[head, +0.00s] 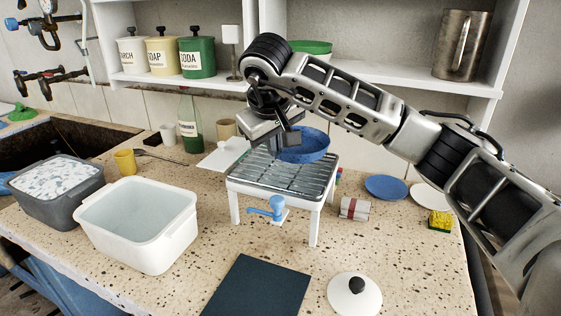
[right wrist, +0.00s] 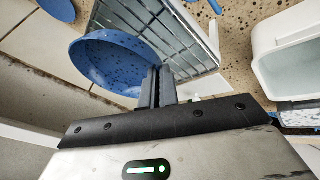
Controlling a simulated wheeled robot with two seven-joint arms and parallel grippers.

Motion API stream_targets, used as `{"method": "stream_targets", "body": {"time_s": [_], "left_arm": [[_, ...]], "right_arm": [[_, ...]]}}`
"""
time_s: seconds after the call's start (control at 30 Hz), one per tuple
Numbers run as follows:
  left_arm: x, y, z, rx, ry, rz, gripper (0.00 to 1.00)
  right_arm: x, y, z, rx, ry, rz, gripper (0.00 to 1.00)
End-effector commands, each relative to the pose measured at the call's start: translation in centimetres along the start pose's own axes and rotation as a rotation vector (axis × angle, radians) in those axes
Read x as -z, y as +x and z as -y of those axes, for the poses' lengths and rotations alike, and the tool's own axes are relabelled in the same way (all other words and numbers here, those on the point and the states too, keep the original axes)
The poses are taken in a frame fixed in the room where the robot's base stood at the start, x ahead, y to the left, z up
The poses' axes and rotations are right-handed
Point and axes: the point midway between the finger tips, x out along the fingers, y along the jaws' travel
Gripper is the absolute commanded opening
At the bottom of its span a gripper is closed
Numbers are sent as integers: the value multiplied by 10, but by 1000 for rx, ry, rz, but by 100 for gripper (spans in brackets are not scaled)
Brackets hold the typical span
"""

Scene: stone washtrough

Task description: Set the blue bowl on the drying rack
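The blue bowl (head: 306,147) is over the back right part of the drying rack (head: 262,181), a metal slatted top on white legs. My right gripper (head: 279,146) reaches down from above at the bowl's left rim. In the right wrist view the bowl (right wrist: 108,62) is tilted in the picture, and the two dark fingers (right wrist: 158,88) are close together at its rim, shut on it. The rack (right wrist: 186,30) shows behind the bowl there. Whether the bowl's base touches the slats cannot be told. My left gripper is not in view.
A blue tap-like item (head: 270,208) is at the rack's front. A red-and-white roll (head: 354,209), blue plate (head: 387,187), sponge (head: 440,221) and white lid (head: 354,297) lie right and front. A shelf (head: 390,76) is behind.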

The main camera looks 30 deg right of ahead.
Motion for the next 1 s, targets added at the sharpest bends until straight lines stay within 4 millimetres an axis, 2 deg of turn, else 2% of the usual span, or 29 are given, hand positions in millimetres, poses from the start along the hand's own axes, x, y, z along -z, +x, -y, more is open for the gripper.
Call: {"method": "stream_targets", "body": {"time_s": [0.23,0.4,0.67,0.77,1.0], "left_arm": [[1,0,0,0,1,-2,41],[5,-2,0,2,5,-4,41],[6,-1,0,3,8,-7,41],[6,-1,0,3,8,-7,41],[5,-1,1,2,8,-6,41]], "right_arm": [[-8,21,-10,0,2,1,0],[-16,42,-1,3,-1,0,0],[-17,46,1,1,0,-4,0],[-17,46,1,2,0,-2,24],[-17,46,1,2,0,-2,24]]}}
